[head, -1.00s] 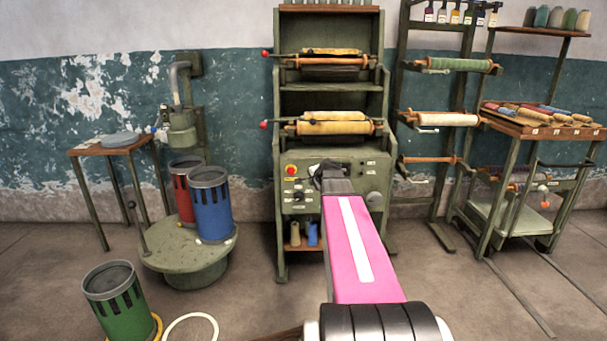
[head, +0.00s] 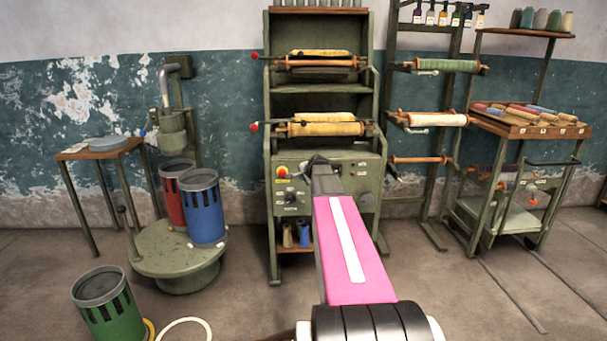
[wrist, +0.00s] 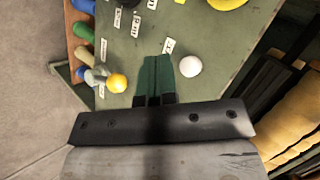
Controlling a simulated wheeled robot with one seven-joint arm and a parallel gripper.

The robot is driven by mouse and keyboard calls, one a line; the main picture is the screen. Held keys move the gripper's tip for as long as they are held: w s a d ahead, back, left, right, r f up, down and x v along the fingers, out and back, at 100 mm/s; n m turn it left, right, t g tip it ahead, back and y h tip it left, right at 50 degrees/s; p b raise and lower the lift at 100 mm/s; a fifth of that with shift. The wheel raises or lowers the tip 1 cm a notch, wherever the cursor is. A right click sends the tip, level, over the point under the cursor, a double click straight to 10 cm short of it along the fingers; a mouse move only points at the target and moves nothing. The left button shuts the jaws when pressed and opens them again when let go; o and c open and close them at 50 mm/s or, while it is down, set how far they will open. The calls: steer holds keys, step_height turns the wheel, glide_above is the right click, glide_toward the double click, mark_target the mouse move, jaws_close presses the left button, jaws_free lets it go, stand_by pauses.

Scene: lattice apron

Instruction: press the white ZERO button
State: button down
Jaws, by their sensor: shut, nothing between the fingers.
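A round white button (wrist: 190,66) sits on the green panel (wrist: 215,40) in the wrist view. A small white label (wrist: 168,46) is beside it, too small to read. My gripper (wrist: 157,62) is shut and empty, its dark green fingertips just left of the white button in that view. I cannot tell whether they touch the panel. In the head view my gripper (head: 316,160) is in front of the machine's control panel (head: 290,215), and the white button cannot be made out there.
An orange-yellow knob (wrist: 117,83) is left of the fingers in the wrist view. A red button on yellow (head: 282,172) and dark knobs are on the panel. Rollers (head: 325,128) jut out above it. Cans (head: 205,210) stand on a round stand at left.

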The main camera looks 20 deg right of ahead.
steer(key=shift+w+d, duration=0.2)
steer(key=shift+w, duration=0.45)
steer(key=shift+w+d, duration=0.2)
steer(key=shift+w, duration=0.45)
stand_by(1.0)
steer(key=shift+w+d, duration=0.1)
steer(key=shift+w, duration=0.3)
steer(key=shift+w+d, duration=0.15)
steer(key=shift+w, duration=0.3)
stand_by(0.7)
steer(key=shift+s, duration=0.15)
steer(key=shift+s+a, duration=0.25)
steer(key=shift+s, duration=0.45)
steer(key=s, duration=0.2)
steer(key=s+a, duration=0.1)
steer(key=s, duration=0.1)
steer(key=shift+s+a, duration=0.2)
steer(key=shift+s, duration=0.2)
